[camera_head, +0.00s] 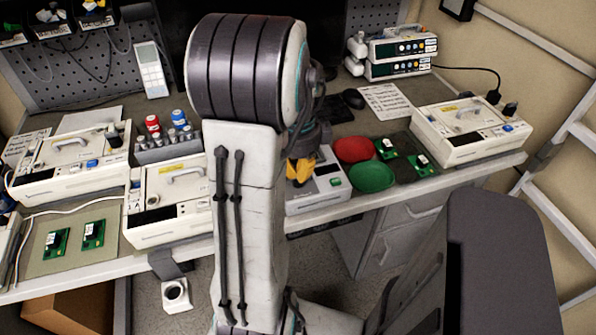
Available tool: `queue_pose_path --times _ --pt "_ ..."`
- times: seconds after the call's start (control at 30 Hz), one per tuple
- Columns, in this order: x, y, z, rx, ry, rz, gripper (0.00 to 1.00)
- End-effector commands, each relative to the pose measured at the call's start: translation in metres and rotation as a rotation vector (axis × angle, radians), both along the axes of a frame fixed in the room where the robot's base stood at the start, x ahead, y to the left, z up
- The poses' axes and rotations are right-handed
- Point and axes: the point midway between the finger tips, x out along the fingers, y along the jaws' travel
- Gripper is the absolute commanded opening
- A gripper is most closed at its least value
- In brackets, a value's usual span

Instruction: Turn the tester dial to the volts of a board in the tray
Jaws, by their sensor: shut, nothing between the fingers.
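My gripper (301,169), with yellow-and-black fingers, is shut and empty over the left part of a light grey box (325,199) that looks like the tester. The box has a green button or light on its right side. My arm and gripper hide much of its top, and I cannot make out the dial or its setting. Two green boards with black and white parts, one (56,242) left of the other (93,234), lie on a flat tray (36,268) at the front left. Their volts markings are too small to read.
A red dish (353,150) and a green dish (372,177) lie right of the tester, beside two more green boards (385,148) (421,163). White pumps stand at right (470,130) and left (70,165). A black chair (505,260) stands in front at right.

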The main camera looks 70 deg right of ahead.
Motion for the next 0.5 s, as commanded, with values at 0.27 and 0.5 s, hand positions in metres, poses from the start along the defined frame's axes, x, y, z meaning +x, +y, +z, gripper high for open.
queue_pose_path --times 0.27,0.5 --pt "0.0 0.0 -0.0001 0.0 0.0 -0.315 0.0" --pt "0.0 0.0 -0.0001 0.0 0.0 -0.446 0.0"
